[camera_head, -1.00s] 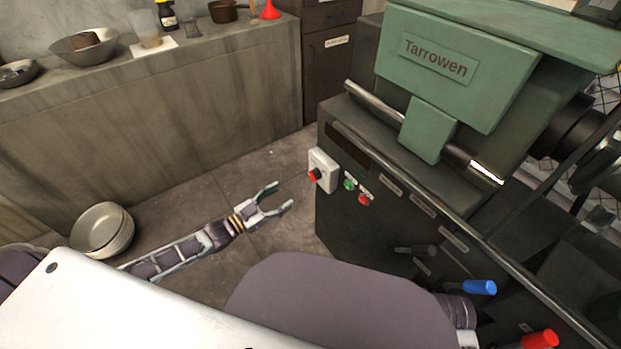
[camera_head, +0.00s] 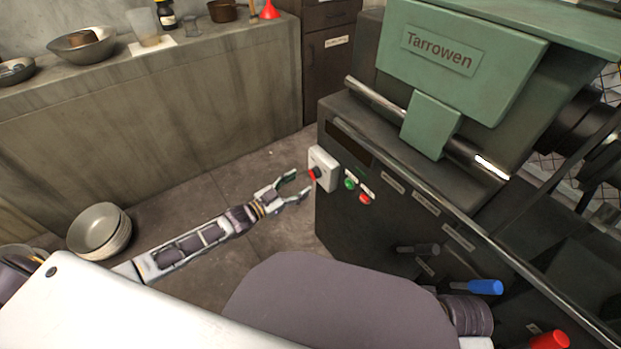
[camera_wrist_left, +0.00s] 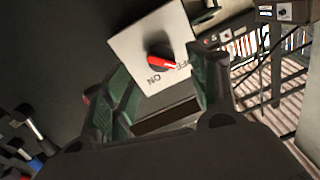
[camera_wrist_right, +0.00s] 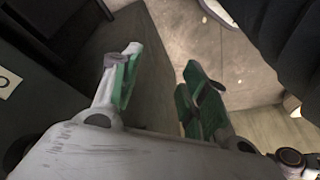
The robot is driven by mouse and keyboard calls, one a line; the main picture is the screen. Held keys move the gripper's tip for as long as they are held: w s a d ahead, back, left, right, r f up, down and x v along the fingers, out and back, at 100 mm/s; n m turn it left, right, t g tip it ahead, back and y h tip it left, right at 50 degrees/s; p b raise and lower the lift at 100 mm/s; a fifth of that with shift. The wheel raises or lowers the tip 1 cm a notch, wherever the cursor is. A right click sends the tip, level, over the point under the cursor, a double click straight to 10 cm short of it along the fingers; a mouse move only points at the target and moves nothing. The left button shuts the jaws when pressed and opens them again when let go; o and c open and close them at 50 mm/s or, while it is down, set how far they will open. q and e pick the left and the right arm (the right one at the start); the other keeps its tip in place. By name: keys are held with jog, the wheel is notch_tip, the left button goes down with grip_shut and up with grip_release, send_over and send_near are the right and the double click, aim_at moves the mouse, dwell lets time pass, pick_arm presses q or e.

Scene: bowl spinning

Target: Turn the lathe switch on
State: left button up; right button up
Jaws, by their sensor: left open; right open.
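The lathe switch is a white box (camera_head: 325,168) with a red-and-black knob (camera_head: 314,173) on the left end of the dark lathe body. In the left wrist view the switch plate (camera_wrist_left: 148,45) has a black knob with a red pointer (camera_wrist_left: 162,62), which points toward the OFF lettering; ON is printed at the lower left. My left gripper (camera_head: 303,187) is open, just left of and slightly below the switch. In its wrist view, its fingers frame the knob, with no clear contact. My right gripper (camera_wrist_right: 162,60) is open and empty over the floor in its wrist view.
A green button (camera_head: 350,183) and a red button (camera_head: 365,198) sit right of the switch. Blue (camera_head: 485,287) and red (camera_head: 549,340) handles stick out from the lathe front. Stacked bowls (camera_head: 99,231) stand at the left. The counter (camera_head: 150,110) runs behind.

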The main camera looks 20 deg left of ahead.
aim_at(314, 174)
pick_arm(q)
jog(key=shift+b+x, duration=0.8)
jog(key=shift+x, duration=2.2)
pick_arm(e)
jog(key=shift+w+a+f+t+y, duration=0.15)
jog(key=shift+a+f, duration=0.2)
jog(key=shift+f, duration=0.4)
jog(key=shift+w+a+f+t+y, duration=0.15)
jog(key=shift+a+f, duration=0.2)
jog(key=shift+f, duration=0.4)
pick_arm(q)
jog(key=c, duration=1)
pick_arm(e)
jog(key=shift+s+d, duration=0.1)
jog(key=shift+d, duration=0.05)
